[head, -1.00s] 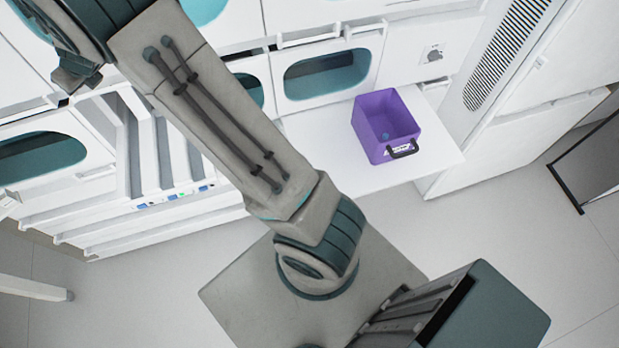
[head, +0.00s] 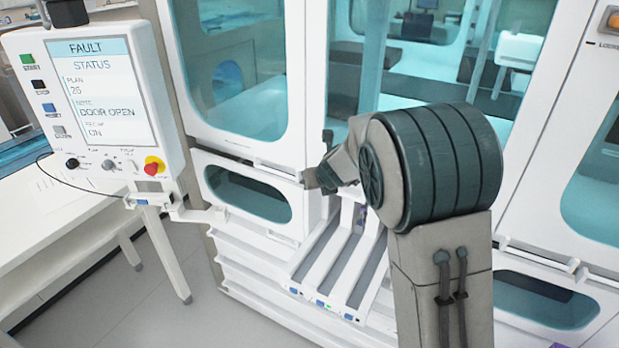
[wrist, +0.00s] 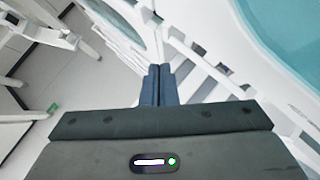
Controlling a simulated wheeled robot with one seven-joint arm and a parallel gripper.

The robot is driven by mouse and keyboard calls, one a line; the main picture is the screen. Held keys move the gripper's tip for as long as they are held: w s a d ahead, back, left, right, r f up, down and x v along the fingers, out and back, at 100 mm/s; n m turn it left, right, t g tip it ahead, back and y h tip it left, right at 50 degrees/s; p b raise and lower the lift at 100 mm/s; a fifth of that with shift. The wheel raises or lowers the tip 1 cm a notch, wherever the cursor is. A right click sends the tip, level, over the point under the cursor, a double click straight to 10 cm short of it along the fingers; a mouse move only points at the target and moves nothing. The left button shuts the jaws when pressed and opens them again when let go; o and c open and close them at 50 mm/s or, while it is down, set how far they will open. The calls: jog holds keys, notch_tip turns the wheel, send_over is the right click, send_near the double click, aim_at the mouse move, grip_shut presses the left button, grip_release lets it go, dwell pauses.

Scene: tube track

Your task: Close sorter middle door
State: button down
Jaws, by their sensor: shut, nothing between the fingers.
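The sorter is a white cabinet with teal-tinted windows. Its left glass door (head: 245,75) and right glass door (head: 590,165) show in the head view. The middle bay (head: 345,75) lies between them, partly hidden by my arm. I cannot tell its door's exact angle. My gripper (head: 316,181) is at the bay's lower left, near the white post beside the lower window panel (head: 248,192). In the wrist view my gripper (wrist: 158,85) has its dark fingers together and empty, in front of white frame parts. I cannot tell whether they touch anything.
A control screen (head: 98,92) at left reads "FAULT" and "DOOR OPEN", with a red and yellow knob below. White sloping tracks (head: 335,265) jut out under the middle bay. A white table (head: 75,215) stands at left. Open floor (head: 120,300) lies in front of it.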

jog(key=shift+s+a+r, duration=1.2)
jog(key=shift+s+r, duration=1.25)
jog(key=s+d+f+n+g+h+b, duration=0.1)
jog(key=s+d+n+b, duration=0.1)
jog(key=s+d+n, duration=0.4)
jog(key=s+d+f+n+g+h+b, duration=0.1)
jog(key=s+d+n, duration=0.6)
jog(key=s+n, duration=0.7)
jog(key=s+d+f+n+g+h+b, duration=0.1)
jog(key=s+d+f+n+g+b, duration=0.1)
jog(key=s+d+n, duration=0.4)
jog(key=s+f+n+b, duration=0.1)
jog(key=s+n, duration=0.4)
jog(key=n, duration=0.1)
jog(key=shift+d+g+b, duration=0.25)
jog(key=shift+g+b, duration=0.1)
jog(key=shift+g, duration=0.05)
jog(key=shift+w, duration=0.1)
